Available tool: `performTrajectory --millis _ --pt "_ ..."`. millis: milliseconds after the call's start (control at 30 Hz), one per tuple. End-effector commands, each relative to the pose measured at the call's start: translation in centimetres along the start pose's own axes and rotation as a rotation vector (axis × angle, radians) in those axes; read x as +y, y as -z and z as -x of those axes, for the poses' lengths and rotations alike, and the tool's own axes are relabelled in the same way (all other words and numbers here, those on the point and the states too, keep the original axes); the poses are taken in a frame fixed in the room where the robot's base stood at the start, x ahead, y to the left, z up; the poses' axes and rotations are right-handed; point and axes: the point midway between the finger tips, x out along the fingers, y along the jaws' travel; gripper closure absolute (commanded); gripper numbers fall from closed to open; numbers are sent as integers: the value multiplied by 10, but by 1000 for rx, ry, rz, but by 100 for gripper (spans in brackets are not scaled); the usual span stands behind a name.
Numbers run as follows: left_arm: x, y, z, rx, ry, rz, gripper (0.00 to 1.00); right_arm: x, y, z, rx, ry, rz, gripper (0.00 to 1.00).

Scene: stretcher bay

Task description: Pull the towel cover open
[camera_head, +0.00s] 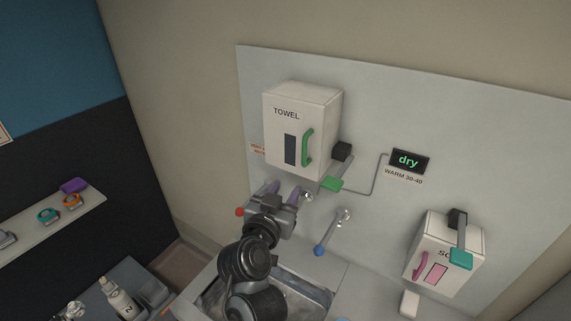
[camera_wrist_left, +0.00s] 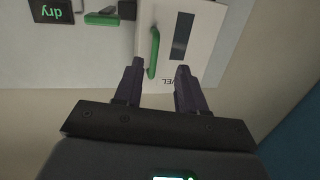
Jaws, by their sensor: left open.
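The towel box (camera_head: 283,122) is a cream box on the pale wall panel, labelled TOWEL. Its front cover looks shut, with a dark slot (camera_head: 290,149) and an upright green handle (camera_head: 308,147) near its right edge. My left gripper (camera_head: 283,189) is open and empty, below the box front in the head view. In the left wrist view, which is turned upside down, my left gripper (camera_wrist_left: 159,67) has the green handle (camera_wrist_left: 154,52) showing between its spread fingers. Contact with the handle is not visible. My right gripper is not in view.
A green lever (camera_head: 331,184) sits just below the box's right side, beside a dark block. A "dry" display (camera_head: 408,160) and a soap box (camera_head: 446,254) are further right. A tap lever with a blue end (camera_head: 319,250) and a basin (camera_head: 318,292) lie below.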

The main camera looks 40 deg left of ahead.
Motion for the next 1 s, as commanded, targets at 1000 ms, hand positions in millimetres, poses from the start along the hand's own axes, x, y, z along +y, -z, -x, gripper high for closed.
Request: performTrajectory --millis 1000 --pt "1 45 -103 79 -2 35 60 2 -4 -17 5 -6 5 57"
